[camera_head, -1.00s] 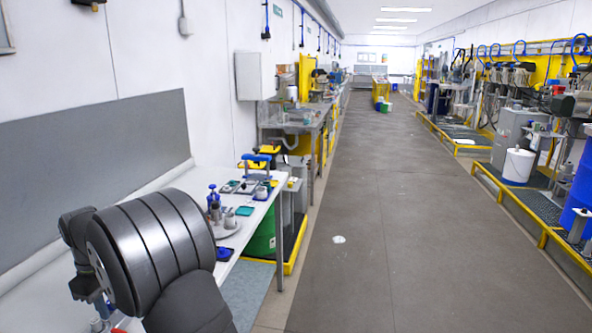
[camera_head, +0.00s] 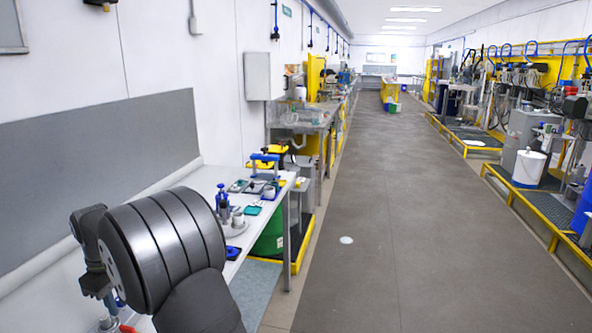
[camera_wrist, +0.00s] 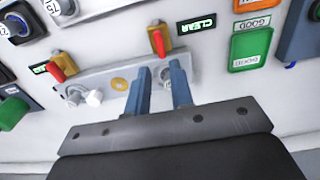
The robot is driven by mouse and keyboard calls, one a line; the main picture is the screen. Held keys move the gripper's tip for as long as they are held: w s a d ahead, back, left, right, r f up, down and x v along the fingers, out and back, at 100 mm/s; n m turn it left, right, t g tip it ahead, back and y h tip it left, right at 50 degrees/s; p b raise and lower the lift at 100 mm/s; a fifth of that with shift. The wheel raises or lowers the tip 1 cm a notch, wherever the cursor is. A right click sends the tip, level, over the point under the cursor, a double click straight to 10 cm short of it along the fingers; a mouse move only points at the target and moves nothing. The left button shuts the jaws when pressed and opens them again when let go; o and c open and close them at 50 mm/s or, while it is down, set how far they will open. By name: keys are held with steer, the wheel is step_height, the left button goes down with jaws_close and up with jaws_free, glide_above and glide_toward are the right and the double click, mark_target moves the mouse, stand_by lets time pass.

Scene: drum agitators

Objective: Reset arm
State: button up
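My gripper (camera_wrist: 160,78) shows in the wrist view as two blue-grey fingers with a narrow empty gap between them. The fingertips are over a grey metal plate (camera_wrist: 112,78) on a white surface; I cannot tell whether they touch it. The fingers cannot be made out clearly there.
In the wrist view, a green tag (camera_wrist: 251,47) and a CLEAR label (camera_wrist: 197,24) lie at the upper right. In the head view, a blue-handled device (camera_head: 223,203) and small items stand on the bench. A grey wall panel (camera_head: 100,155) rises behind.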

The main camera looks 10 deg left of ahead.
step_height(320, 180, down, 7)
steer(key=shift+f, duration=0.35)
steer(key=m, duration=0.6)
steer(key=shift+r+m, duration=0.1)
steer(key=shift+m, duration=0.3)
steer(key=shift+o, duration=1.4)
step_height(320, 180, up, 17)
steer(key=n, duration=0.5)
glide_toward(128, 328)
step_height(128, 328, down, 9)
steer(key=shift+r, duration=0.2)
